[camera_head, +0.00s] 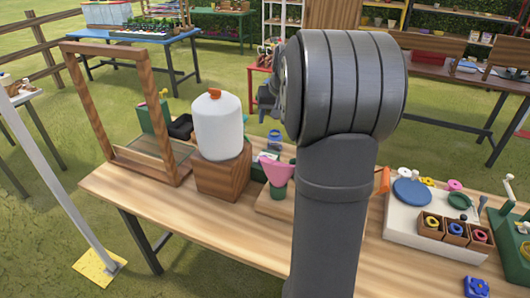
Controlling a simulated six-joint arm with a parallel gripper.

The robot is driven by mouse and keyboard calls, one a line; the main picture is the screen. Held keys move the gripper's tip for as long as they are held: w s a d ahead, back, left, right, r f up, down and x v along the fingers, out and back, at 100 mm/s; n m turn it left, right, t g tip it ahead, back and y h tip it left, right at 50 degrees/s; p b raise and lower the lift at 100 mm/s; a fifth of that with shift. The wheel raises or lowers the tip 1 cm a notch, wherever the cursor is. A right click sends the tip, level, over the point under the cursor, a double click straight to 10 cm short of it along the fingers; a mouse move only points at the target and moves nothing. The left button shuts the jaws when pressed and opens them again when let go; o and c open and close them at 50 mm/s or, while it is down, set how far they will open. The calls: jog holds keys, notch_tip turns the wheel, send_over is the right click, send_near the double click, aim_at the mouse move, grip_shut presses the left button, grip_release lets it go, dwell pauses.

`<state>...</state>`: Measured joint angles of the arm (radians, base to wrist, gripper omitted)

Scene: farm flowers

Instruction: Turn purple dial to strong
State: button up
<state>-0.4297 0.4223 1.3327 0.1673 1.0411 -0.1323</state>
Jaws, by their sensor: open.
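I cannot make out a purple dial with certainty. No "strong" marking is legible. My gripper (267,97) is a small dark shape beside my large grey arm, held above the table behind the white tank. It is open, and the arm hides part of it. I see nothing held in it. My arm also hides the middle of the table.
A white tank with an orange cap (218,126) stands on a wooden block (222,174). A wooden frame (146,100) stands at the left. A pink funnel (275,169) is near my arm. A white board (401,222) carries a blue disc (411,192). The front left tabletop is clear.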

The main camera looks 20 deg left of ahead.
aim_at(264, 158)
jog(key=w+a+f+n, duration=0.1)
jog(key=w+f, duration=0.1)
jog(key=f, duration=0.5)
jog(key=w+a+f+n, duration=0.2)
jog(key=f, duration=0.5)
jog(key=w+a+f+n, duration=0.1)
jog(key=w+a+f, duration=0.1)
jog(key=f, duration=0.5)
jog(key=shift+a+n, duration=0.15)
jog(key=shift+n, duration=0.15)
jog(key=shift+r, duration=0.1)
jog(key=c, duration=1)
jog(key=shift+m, duration=0.5)
jog(key=o, duration=1)
jog(key=shift+s, duration=0.1)
